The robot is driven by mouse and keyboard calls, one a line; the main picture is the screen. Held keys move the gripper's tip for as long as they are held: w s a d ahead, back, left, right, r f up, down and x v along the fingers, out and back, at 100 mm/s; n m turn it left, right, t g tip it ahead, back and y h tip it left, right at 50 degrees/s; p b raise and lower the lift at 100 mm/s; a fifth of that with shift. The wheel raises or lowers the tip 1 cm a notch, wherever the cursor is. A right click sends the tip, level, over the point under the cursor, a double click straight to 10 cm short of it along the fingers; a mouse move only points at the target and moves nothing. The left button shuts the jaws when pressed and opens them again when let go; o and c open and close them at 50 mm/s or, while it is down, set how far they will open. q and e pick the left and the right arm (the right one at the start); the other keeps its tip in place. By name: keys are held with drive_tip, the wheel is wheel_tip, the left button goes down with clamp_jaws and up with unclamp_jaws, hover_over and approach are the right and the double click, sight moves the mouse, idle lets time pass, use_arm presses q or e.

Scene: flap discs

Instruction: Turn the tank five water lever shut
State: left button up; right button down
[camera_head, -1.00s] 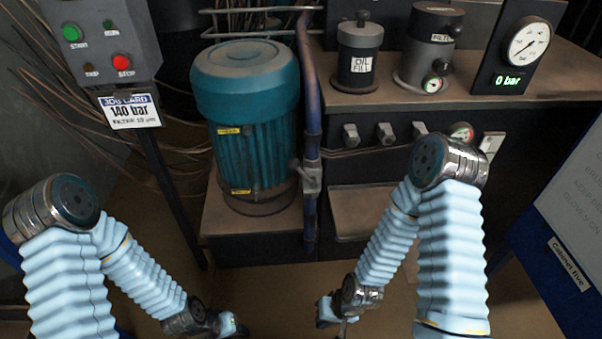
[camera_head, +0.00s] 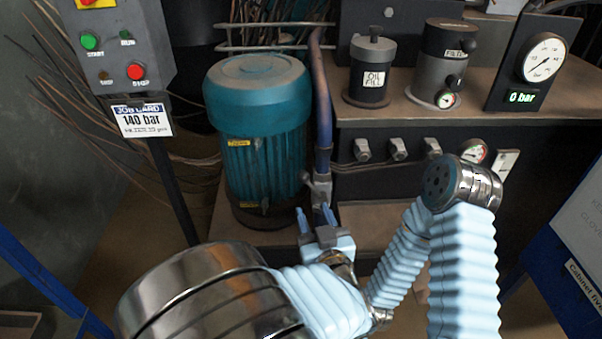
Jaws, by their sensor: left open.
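A vertical blue pipe (camera_head: 323,105) runs down beside a teal motor (camera_head: 257,120). A grey metal valve with a small handle (camera_head: 320,186) sits low on this pipe. No label reading tank five or water is legible on it or elsewhere. My left gripper (camera_head: 317,218) is open, its two blue fingers pointing up just below the valve in the picture. Nothing shows between the fingers; whether they touch the valve or pipe cannot be told. My right arm comes in from the lower right; its gripper is hidden behind my left arm.
A control box (camera_head: 118,50) with green and red buttons stands at left above a 140 bar job card (camera_head: 143,120). On the dark bench are an oil fill canister (camera_head: 371,75), a filter (camera_head: 443,65) and a gauge reading 0 bar (camera_head: 543,60). Several fittings (camera_head: 398,149) line its front.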

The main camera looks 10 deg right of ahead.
sight(303, 179)
use_arm(q)
drive_tip(key=w, duration=0.8)
drive_tip(key=w+a+r, duration=0.1)
drive_tip(key=w, duration=0.3)
drive_tip(key=shift+w+r, duration=0.1)
drive_tip(key=shift+w, duration=0.25)
drive_tip(key=shift+c, duration=0.4)
clamp_jaws()
